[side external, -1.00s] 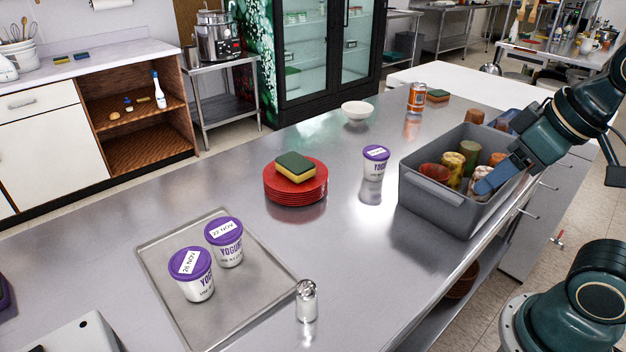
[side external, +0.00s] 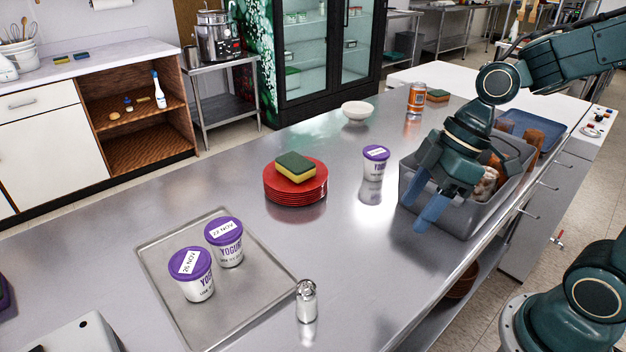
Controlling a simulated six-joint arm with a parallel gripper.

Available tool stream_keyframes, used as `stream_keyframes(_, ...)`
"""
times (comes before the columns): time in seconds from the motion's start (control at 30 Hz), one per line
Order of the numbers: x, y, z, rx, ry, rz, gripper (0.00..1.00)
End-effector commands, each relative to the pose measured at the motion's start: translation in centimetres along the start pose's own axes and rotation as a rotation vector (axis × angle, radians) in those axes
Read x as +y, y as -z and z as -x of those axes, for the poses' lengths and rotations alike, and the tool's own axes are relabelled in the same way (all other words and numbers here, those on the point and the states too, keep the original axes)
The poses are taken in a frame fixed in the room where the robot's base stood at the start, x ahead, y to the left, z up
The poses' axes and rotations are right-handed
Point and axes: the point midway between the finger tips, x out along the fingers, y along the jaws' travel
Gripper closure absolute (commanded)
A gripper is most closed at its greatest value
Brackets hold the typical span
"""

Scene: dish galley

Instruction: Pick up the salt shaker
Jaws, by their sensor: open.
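The salt shaker (side external: 306,301) is a small clear and silver piece. It stands upright on the steel counter near its front edge, just right of the metal tray. My gripper (side external: 427,213) is open and empty, with its blue fingers pointing down. It is over the near left part of the grey bin, up and to the right of the shaker and well apart from it. My gripper hides part of the bin and what is in it.
A metal tray (side external: 167,292) bears two purple-lidded yogurt tubs (side external: 197,281). A third tub (side external: 374,166) stands by the grey bin (side external: 481,221). Red plates (side external: 294,190) carry a sponge (side external: 295,166). Counter between plates and shaker is clear.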

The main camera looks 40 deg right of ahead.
Motion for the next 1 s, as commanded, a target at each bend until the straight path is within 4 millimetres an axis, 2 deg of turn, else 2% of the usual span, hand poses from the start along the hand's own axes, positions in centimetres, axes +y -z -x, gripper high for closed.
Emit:
stream_keyframes(0.2,0.2,1.2,-3.1,0.058,0.145,0.158,0.45)
stream_keyframes(0.5,0.3,2.8,-6.7,0.214,0.311,0.344,0.45)
stream_keyframes(1.0,1.0,4.8,-10.8,0.600,0.448,0.533,0.45)
